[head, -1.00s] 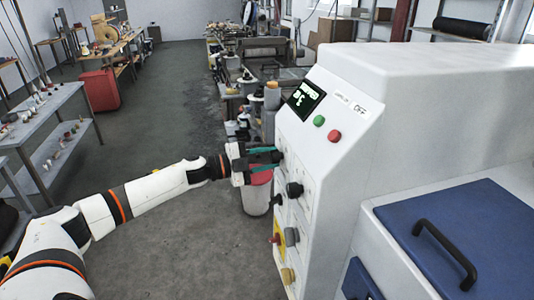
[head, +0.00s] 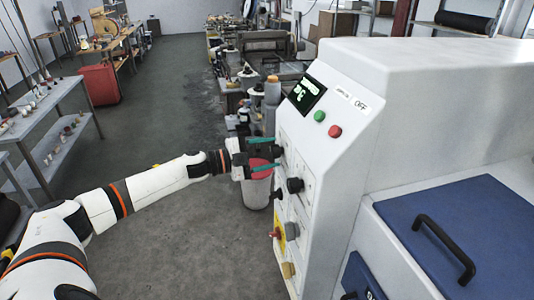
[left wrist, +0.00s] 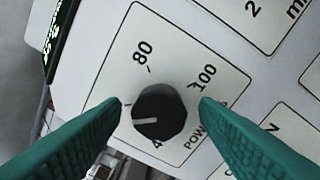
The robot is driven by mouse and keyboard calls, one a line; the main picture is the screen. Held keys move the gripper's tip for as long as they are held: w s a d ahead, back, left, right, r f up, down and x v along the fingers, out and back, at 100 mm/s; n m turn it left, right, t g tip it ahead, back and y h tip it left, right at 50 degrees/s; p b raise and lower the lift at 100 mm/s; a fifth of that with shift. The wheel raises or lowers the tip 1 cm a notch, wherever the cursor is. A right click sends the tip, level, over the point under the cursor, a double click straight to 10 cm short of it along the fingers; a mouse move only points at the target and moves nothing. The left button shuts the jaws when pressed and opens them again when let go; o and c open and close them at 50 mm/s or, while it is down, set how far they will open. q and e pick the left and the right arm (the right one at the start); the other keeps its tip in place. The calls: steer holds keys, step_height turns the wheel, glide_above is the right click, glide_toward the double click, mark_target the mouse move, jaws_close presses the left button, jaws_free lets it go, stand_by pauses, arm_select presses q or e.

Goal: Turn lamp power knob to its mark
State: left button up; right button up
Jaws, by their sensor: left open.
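The lamp power knob (left wrist: 160,111) is a round black knob with a white pointer line. In the left wrist view it sits on a white plate (left wrist: 140,25) printed with 80, 100 and a partly hidden word starting POW. Its pointer faces left and slightly down, away from the 80 and the 100. My left gripper (left wrist: 160,108) has its teal fingers spread on both sides of the knob, with visible gaps. In the head view my left gripper (head: 264,153) is at the machine's sloped front panel. My right gripper is out of view.
The white machine (head: 420,85) has a display (head: 305,95), green and red buttons, and more knobs (head: 295,185) below my left gripper. A blue lid with a black handle (head: 445,248) is at the right. Open floor (head: 190,235) lies left of the machine.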

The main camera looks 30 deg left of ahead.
arm_select(q)
steer(key=b+v, duration=0.2)
steer(key=v, duration=1)
stand_by(0.3)
steer(key=shift+a, duration=0.1)
stand_by(0.5)
